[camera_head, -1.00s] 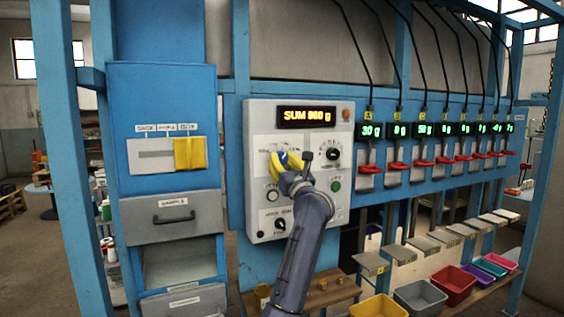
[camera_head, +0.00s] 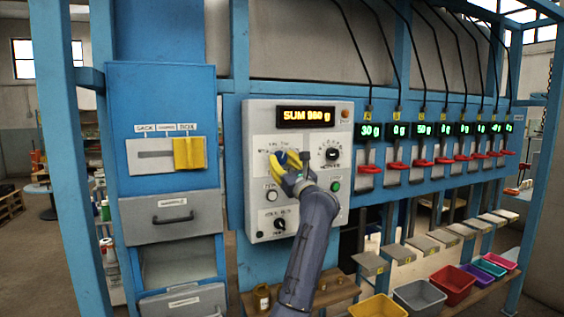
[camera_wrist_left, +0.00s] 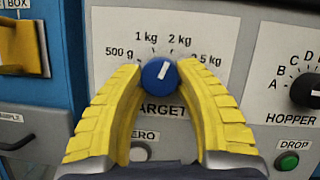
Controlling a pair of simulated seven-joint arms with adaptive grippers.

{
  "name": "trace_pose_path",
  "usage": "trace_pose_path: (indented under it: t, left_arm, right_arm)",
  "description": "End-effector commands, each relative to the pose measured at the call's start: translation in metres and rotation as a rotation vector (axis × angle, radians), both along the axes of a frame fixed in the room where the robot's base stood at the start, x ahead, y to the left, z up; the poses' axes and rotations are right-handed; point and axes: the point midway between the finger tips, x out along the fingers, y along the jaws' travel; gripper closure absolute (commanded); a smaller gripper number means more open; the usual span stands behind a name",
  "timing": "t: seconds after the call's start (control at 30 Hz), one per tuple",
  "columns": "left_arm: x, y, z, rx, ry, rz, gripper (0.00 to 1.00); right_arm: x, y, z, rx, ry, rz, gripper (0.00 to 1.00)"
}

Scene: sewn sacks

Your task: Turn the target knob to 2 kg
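The target knob (camera_wrist_left: 159,74) is a round blue dial with a white pointer mark, on the pale control panel (camera_head: 253,112). In the left wrist view its mark leans slightly right of straight up, roughly toward the 2 kg label. My left gripper (camera_wrist_left: 160,72) has its yellow fingers on either side of the knob, fingertips at its rim and seemingly touching it. In the head view the left gripper (camera_head: 284,160) covers much of the knob and part of the scale. My right gripper is not in view.
The hopper knob (camera_head: 332,154) and green drop button (camera_head: 335,187) sit right of my gripper. A zero button (camera_head: 272,196) and another black knob (camera_head: 279,224) are below. A yellow slider (camera_head: 189,153) is on the left cabinet. Red levers (camera_head: 369,169) line the right.

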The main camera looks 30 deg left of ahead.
Motion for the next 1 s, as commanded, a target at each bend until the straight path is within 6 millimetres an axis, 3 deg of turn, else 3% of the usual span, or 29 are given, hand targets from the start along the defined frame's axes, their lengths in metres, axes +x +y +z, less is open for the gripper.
trace_pose_path:
  t: [0.03,0.23,0.57,1.0]
  left_arm:
    - [0.0,0.0,-0.001,0.0,0.001,0.0,0.6]
    - [0.0,0.0,0.0,0.0,0.001,0.0,0.39]
    - [-0.002,-0.004,-0.002,0.002,0.0,0.0,0.39]
    - [-0.034,-0.058,-0.028,0.0,0.001,-0.002,0.39]
  right_arm:
    - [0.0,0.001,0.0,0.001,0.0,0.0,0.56]
    - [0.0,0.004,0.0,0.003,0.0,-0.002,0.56]
    - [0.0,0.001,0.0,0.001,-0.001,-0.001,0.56]
    - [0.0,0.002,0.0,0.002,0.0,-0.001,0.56]
